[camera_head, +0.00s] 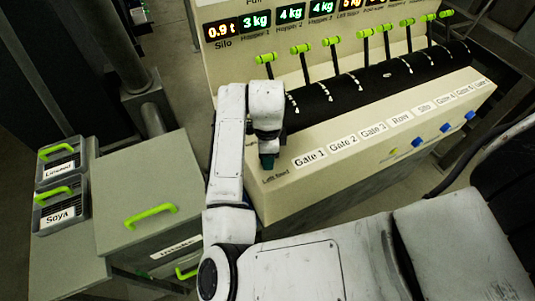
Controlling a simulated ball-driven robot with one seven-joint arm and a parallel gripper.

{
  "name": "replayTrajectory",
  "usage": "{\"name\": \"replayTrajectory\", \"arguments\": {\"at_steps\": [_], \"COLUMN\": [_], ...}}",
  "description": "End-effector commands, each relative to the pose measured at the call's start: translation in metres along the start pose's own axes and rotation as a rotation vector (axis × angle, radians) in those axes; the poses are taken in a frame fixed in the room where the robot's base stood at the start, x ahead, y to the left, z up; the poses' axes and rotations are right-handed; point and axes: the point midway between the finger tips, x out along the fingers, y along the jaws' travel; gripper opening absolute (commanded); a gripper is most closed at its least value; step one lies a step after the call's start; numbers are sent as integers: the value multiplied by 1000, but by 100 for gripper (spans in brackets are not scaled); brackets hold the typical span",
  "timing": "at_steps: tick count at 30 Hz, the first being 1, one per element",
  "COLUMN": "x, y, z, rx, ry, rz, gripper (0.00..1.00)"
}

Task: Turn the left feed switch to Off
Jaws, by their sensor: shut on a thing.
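The control panel (345,160) is a cream console with a sloping front. The "Left feed" label (275,179) is at its lower left corner. My gripper (267,161) points down just above that label, with its dark teal tips at the panel surface. It is shut on the left feed switch, which the gripper hides from view. The way the switch is turned cannot be seen.
Several levers with green handles (301,49) stand along a black curved strip above the labels. Blue switches (417,141) sit on the panel's right part. A cabinet with a green handle (150,215) and the Soya bin (60,212) stand at left.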

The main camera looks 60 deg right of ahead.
Motion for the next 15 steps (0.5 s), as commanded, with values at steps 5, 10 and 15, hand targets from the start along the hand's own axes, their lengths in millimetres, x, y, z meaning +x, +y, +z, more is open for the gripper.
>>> {"name": "replayTrajectory", "arguments": {"at_steps": [5, 10, 15], "x": [0, 0, 0], "y": [0, 0, 0], "z": [0, 0, 0], "rx": [-2, -1, 0], "ry": [-1, 0, 0], "rz": [0, 0, 0], "gripper": [45, 61, 67]}}
